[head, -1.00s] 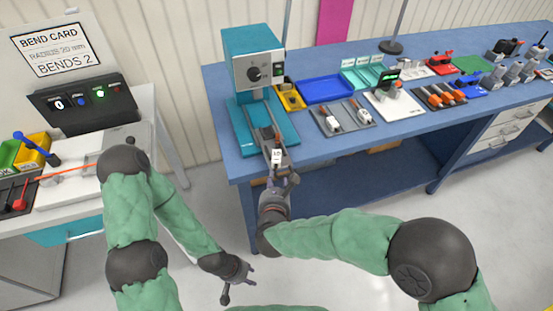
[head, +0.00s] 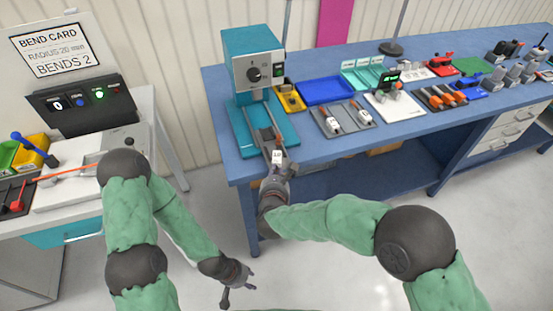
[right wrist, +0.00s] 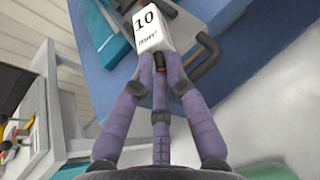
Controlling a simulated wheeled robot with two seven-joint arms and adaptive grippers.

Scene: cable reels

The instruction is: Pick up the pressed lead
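The pressed lead (head: 277,157) shows as a white tag marked 10 at the front of the teal press (head: 254,62). In the right wrist view the tag (right wrist: 152,30) is large, at the top centre. My right gripper (head: 279,171) is at the tag in front of the press; in the right wrist view its purple fingers (right wrist: 161,72) converge on the tag's lower end and appear shut on the lead. The fingers hide the lead's lower part. My left gripper (head: 238,283) is low over the floor, fingers apart and empty, away from the lead.
The blue bench (head: 222,100) holds a yellow bin (head: 289,97), a blue tray (head: 325,90), a grey tray (head: 349,128) and a white board (head: 410,108). A dark bent bar (right wrist: 207,55) is right of the fingers. The bending station (head: 85,108) stands left. Floor between is clear.

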